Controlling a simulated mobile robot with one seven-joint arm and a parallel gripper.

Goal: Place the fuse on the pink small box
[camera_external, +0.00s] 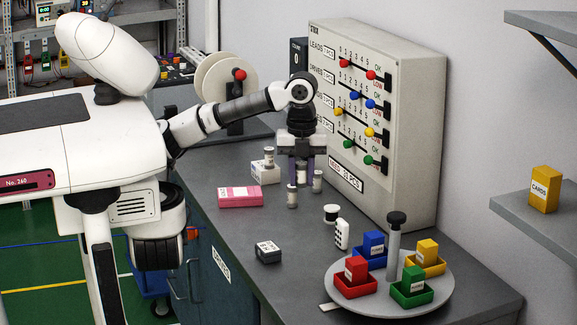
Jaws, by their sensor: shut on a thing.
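The pink small box (240,197) lies flat on the grey bench, left of my gripper, with a pale label on its top. My gripper (301,173) points down over the bench and is shut on a small grey-white cylinder, the fuse (301,174). The fingers partly hide it, and I cannot tell whether it touches the bench. A similar cylinder (292,197) stands just in front of my gripper, and another (317,181) stands just to its right.
A white box (265,172) bears another small cylinder (269,155) behind the pink box. A dark small box (268,252) lies in front. A round tray (436,296) with coloured boxes stands front right. A tall panel (410,150) rises behind my gripper. Bench between pink and dark boxes is clear.

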